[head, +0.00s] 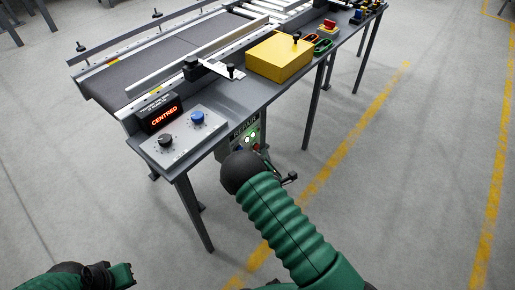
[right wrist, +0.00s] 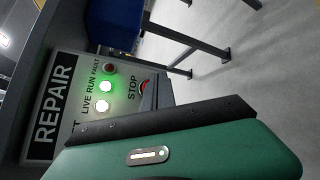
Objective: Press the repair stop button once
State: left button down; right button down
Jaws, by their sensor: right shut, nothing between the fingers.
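The grey REPAIR panel (head: 246,131) hangs under the near edge of the conveyor table; in the right wrist view it appears turned sideways (right wrist: 48,105). Its red stop button (right wrist: 144,87) lies beside the word STOP, partly hidden behind my right gripper. My right gripper (right wrist: 156,92) is shut and empty, its grey tip close by the button; I cannot tell whether they touch. In the head view my right arm covers the panel's lower part. My left gripper (head: 122,275) is low at the left, away from the panel.
Two panel lamps glow green (right wrist: 106,86); the fault lamp (right wrist: 110,68) is dark red. Table legs (head: 194,212) stand nearby.

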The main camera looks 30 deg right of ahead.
dwell(0.8)
jog(key=shift+w+a+r, duration=0.1)
jog(key=shift+w+a, duration=0.05)
jog(key=shift+w, duration=0.25)
jog(key=shift+w+a, duration=0.3)
jog(key=shift+w, duration=0.45)
dwell(0.8)
jog(key=shift+s, duration=0.1)
jog(key=shift+s+d, duration=0.25)
jog(key=shift+s, duration=0.3)
jog(key=shift+s+d, duration=0.2)
jog(key=shift+s, duration=0.3)
jog(key=s, duration=0.1)
jog(key=s+d+p, duration=0.1)
jog(key=s, duration=0.1)
jog(key=s+d, duration=0.1)
jog(key=shift+s+p, duration=0.35)
